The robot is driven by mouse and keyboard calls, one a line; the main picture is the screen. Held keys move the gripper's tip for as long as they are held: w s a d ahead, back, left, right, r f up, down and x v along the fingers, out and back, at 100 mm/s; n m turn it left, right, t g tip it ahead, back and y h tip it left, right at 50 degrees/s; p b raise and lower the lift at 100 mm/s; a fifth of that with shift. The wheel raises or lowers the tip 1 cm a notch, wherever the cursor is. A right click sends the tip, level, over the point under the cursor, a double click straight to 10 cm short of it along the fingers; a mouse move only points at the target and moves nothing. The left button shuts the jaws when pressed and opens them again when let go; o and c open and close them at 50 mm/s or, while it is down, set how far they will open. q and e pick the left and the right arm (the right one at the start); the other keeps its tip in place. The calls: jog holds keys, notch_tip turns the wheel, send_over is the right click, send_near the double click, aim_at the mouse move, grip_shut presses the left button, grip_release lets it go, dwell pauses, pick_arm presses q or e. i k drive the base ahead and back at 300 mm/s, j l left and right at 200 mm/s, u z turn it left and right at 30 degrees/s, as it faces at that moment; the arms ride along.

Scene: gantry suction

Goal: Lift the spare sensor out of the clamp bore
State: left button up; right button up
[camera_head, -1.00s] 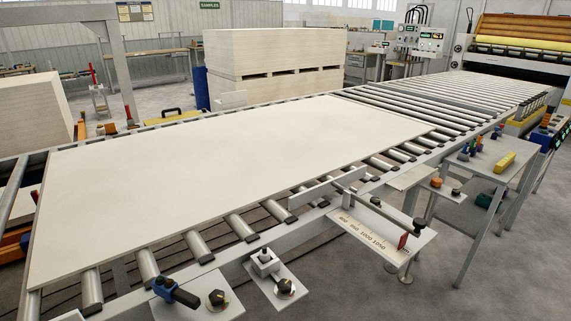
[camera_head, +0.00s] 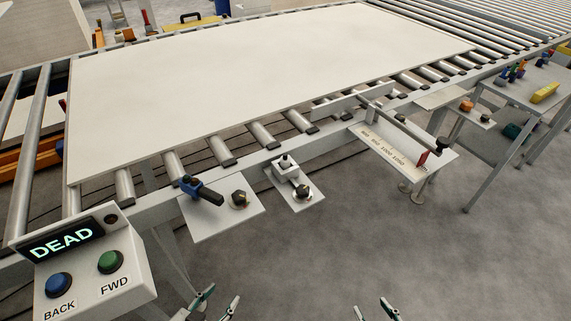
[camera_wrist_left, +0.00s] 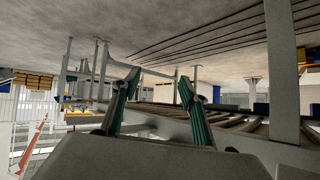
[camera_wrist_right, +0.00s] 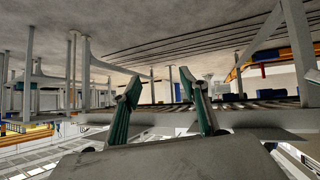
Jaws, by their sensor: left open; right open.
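On a plate at the conveyor's near edge, a blue clamp-like piece (camera_head: 187,184) has a dark cylinder (camera_head: 208,195) lying through or against it. On the plate to its right stands a small grey block (camera_head: 284,166) with a light top. I cannot tell for certain which of these is the spare sensor and its clamp bore. My left gripper (camera_head: 222,294) is open and empty at the bottom of the head view, below the plates. My right gripper (camera_head: 371,306) is open and empty further right. Both wrist views show only spread fingers with nothing between them.
A black knob (camera_head: 239,199) sits beside the blue piece, another (camera_head: 302,191) beside the grey block. A control box (camera_head: 92,278) reading DEAD, with blue and green buttons, is at lower left. A large pale board (camera_head: 260,80) lies on the rollers. A scale plate (camera_head: 400,150) juts out at right.

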aim_at(284, 159)
jog(key=i+l+u, duration=0.1)
jog(key=l, duration=0.25)
jog(key=i+l+u, duration=0.15)
jog(key=l, duration=0.2)
jog(key=i+l+u, duration=0.1)
jog(key=l, duration=0.25)
jog(key=i+l+u, duration=0.1)
jog(key=l, duration=0.3)
jog(key=i+l+u, duration=0.1)
jog(key=l, duration=0.3)
jog(key=i, duration=0.1)
